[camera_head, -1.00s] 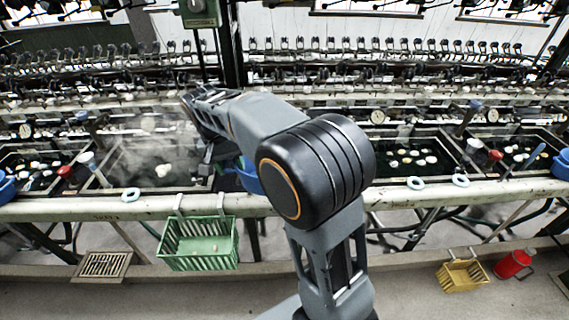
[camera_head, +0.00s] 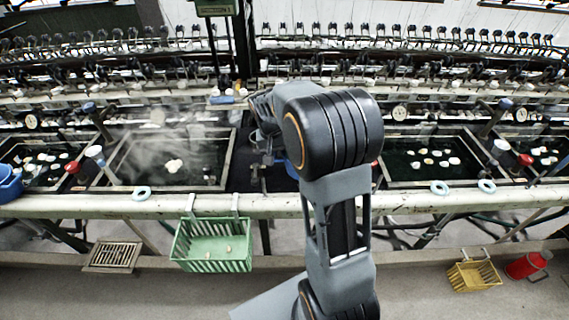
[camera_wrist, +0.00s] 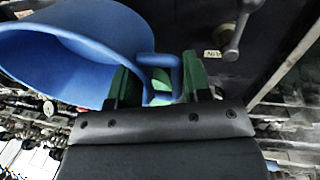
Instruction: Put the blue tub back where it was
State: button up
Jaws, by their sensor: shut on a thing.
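A blue tub (camera_wrist: 75,45) fills the upper left of the wrist view, tilted in the picture, with its open mouth showing. My gripper (camera_wrist: 160,78) has green fingers closed on the tub's loop handle (camera_wrist: 174,66). In the head view my arm hides most of the gripper, which is near the dark gap between two basins. A small patch of blue (camera_head: 292,168) shows behind the arm there; I cannot tell whether it is the held tub. Another blue tub (camera_head: 9,183) stands at the far left edge of the bench.
A green basket (camera_head: 212,249) and a yellow basket (camera_head: 474,275) are along the front, with a red can (camera_head: 526,266) at right. Pale rings (camera_head: 141,193) lie on the front rail (camera_head: 90,206). Water basins (camera_head: 175,165) flank the gap. A lever handle (camera_wrist: 232,48) shows near the gripper.

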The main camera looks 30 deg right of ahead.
aim_at(290, 171)
jog(key=shift+d+f, duration=0.6)
jog(key=shift+f, duration=0.1)
jog(key=f, duration=0.3)
jog(key=shift+d, duration=0.3)
jog(key=shift+f, duration=0.4)
jog(key=shift+f, duration=0.1)
jog(key=o, duration=1.1)
